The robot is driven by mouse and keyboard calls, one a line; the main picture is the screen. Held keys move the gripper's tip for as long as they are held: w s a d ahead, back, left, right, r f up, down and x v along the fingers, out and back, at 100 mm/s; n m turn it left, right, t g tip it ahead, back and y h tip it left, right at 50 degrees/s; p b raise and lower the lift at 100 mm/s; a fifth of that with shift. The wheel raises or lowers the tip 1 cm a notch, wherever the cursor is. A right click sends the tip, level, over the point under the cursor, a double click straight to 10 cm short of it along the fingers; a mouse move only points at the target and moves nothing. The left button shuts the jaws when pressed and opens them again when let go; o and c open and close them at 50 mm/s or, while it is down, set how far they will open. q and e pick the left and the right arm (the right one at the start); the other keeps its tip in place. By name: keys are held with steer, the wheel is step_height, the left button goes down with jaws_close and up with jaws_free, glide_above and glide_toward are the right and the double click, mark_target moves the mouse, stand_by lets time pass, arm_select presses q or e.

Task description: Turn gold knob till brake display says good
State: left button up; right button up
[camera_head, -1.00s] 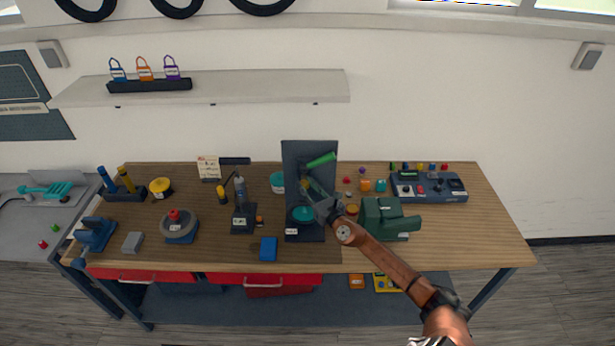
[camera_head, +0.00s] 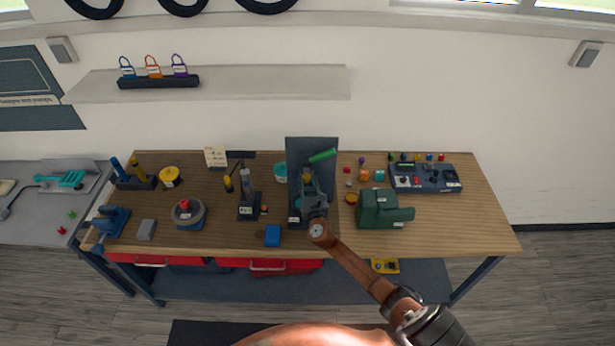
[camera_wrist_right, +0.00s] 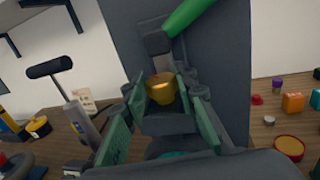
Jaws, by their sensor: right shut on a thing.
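A dark upright board stand (camera_head: 325,148) on the workbench carries a green handle (camera_head: 323,156), which tilts up to the right. The gold knob (camera_wrist_right: 162,88) sits on a dark block below the handle in the right wrist view. My right gripper (camera_head: 307,182) is in front of the stand, its green-padded fingers shut on the gold knob from both sides. A teal round part (camera_wrist_right: 172,154) shows low behind the gripper and is mostly hidden. I cannot make out any brake display text on the stand. My left gripper is not in view.
Left of the stand are a black fixture with a grey cylinder (camera_head: 246,182) and a blue block (camera_head: 272,236). A green machine block (camera_head: 372,212) stands close on the right. A control panel (camera_head: 425,178) is at the back right.

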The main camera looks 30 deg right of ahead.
steer(key=shift+d+r+m+g+h, duration=0.1)
steer(key=shift+r+m+g+h, duration=0.2)
steer(key=shift+h, duration=0.3)
steer(key=o, duration=1.1)
steer(key=shift+f, duration=0.2)
steer(key=shift+o, duration=0.3)
steer(key=shift+s+f, duration=0.1)
steer(key=v, duration=1.2)
